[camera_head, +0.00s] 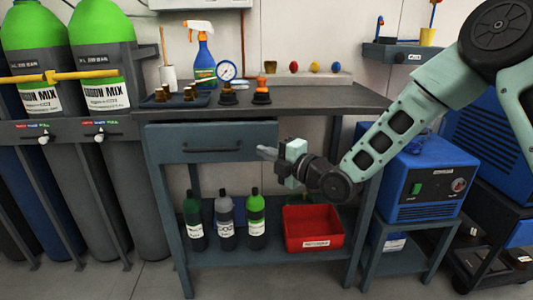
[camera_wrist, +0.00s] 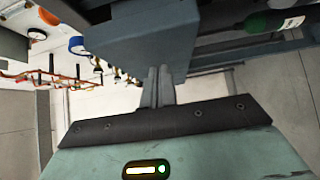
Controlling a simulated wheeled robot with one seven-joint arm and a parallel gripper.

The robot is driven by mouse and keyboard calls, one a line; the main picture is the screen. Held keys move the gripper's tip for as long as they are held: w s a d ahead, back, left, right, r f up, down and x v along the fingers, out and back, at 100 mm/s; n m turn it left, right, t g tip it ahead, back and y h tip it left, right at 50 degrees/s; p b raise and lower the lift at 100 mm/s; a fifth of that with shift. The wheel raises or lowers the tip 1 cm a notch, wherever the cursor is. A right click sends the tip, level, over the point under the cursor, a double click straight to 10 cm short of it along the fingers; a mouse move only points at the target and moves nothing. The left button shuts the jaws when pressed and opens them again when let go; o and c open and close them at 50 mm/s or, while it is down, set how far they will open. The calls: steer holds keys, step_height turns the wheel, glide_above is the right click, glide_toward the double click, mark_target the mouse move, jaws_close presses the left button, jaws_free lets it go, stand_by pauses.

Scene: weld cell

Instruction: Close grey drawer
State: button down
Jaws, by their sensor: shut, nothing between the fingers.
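The grey drawer (camera_head: 185,144) is under the left part of the workbench top, with a dark bar handle (camera_head: 212,149) on its front. Its front seems to stand out from under the bench top; how far I cannot tell. My gripper (camera_head: 262,151) is shut and empty, its fingertips by the right end of the drawer front. In the wrist view, my shut fingers (camera_wrist: 160,78) point at a blue-grey panel (camera_wrist: 135,45) that looks like the drawer. Whether they touch it I cannot tell.
The bench top (camera_head: 310,97) holds a spray bottle (camera_head: 203,58), a gauge (camera_head: 226,71) and small parts. The lower shelf holds several bottles (camera_head: 225,222) and a red bin (camera_head: 313,228). Gas cylinders (camera_head: 102,50) stand left; a blue welder (camera_head: 423,185) stands right.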

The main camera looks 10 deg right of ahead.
mark_target(265, 145)
steer(key=shift+w, duration=0.5)
steer(key=w+b, duration=0.1)
steer(key=w, duration=0.2)
steer(key=shift+w+f, duration=0.1)
steer(key=shift+w, duration=0.25)
steer(key=shift+w+d, duration=0.1)
steer(key=shift+w, duration=0.25)
steer(key=shift+w+d+r, duration=0.15)
steer(key=shift+w+r, duration=0.05)
steer(key=shift+r, duration=0.05)
